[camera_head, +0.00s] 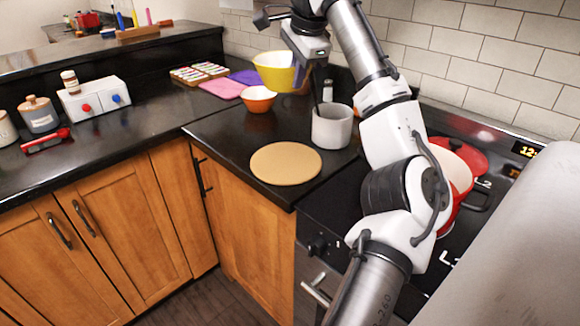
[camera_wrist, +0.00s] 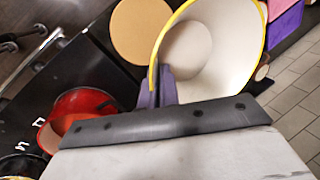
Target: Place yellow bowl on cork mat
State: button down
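The yellow bowl (camera_head: 273,72), pale inside, is roughly upright and appears to hang above the back of the counter, beyond the orange bowl. In the wrist view the yellow bowl (camera_wrist: 222,50) fills the upper right. My gripper (camera_head: 301,76) is at its right side in the head view. In the wrist view my gripper's fingers (camera_wrist: 160,85) are shut on its rim, one inside and one outside. The round tan cork mat (camera_head: 286,164) lies bare on the black counter near the front corner, nearer the head camera than the bowl. The mat (camera_wrist: 142,31) is partly covered by the bowl in the wrist view.
A white-grey crock (camera_head: 332,126) with utensils stands behind and right of the mat. An orange bowl (camera_head: 258,99) stands behind it. A red pot (camera_head: 456,170) sits on the stove at right. Pink (camera_head: 222,88) and purple mats lie farther back. The counter left of the cork mat is clear.

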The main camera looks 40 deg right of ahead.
jog(key=shift+s, duration=0.2)
jog(key=p, duration=0.2)
send_near(294, 168)
jog(key=x, duration=0.5)
jog(key=shift+w, duration=0.1)
jog(key=shift+f, duration=0.15)
jog(key=c, duration=1.8)
grip_release()
jog(key=shift+o, duration=0.8)
jog(key=d+b+v, duration=0.1)
jog(key=b+v, duration=0.1)
jog(key=v, duration=1)
jog(key=shift+a, duration=0.45)
